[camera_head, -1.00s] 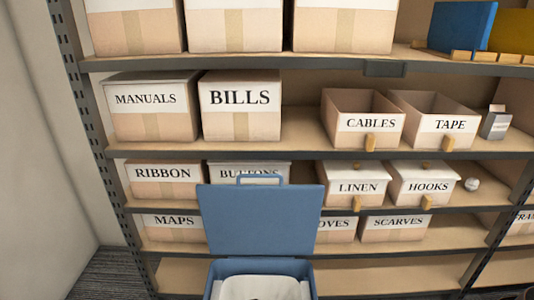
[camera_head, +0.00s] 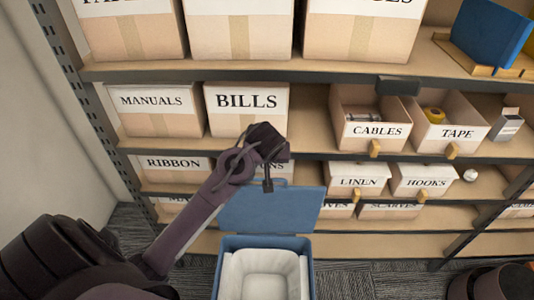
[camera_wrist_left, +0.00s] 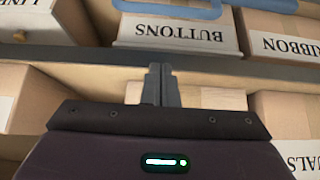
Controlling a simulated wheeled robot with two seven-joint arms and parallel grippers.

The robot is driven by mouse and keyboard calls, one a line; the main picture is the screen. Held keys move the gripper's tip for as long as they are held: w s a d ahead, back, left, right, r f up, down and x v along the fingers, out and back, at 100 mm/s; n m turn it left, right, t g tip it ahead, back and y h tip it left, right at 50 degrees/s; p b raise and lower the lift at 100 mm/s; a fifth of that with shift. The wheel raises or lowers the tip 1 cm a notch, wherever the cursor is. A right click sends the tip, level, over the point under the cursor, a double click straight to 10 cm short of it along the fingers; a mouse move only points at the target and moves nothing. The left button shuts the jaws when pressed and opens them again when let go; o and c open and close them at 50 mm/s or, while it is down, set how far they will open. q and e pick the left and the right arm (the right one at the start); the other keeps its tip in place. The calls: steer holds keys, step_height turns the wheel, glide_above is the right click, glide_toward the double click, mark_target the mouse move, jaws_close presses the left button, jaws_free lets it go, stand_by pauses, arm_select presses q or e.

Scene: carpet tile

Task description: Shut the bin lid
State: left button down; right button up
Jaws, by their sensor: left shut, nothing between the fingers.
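The blue bin (camera_head: 221,275) stands on the floor in front of the shelving, with a white liner (camera_head: 262,275) inside. Its blue lid (camera_head: 290,210) is open and stands up at the back of the bin. My left gripper (camera_head: 268,186) is shut and empty. It points down in front of the upper part of the lid and hides the lid's top middle in the head view. My right gripper is not in view.
Shelving with labelled boxes such as BILLS (camera_head: 247,108) and LINEN (camera_head: 358,178) stands behind the bin. Open boxes CABLES (camera_head: 375,131) and TAPE (camera_head: 455,133) sit at the right. Carpet (camera_head: 375,283) is clear right of the bin.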

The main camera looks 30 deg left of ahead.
arm_select(q)
step_height(320, 180, down, 6)
steer(key=shift+s+r+p, duration=0.1)
steer(key=shift+p, duration=1)
steer(key=shift+s, duration=0.1)
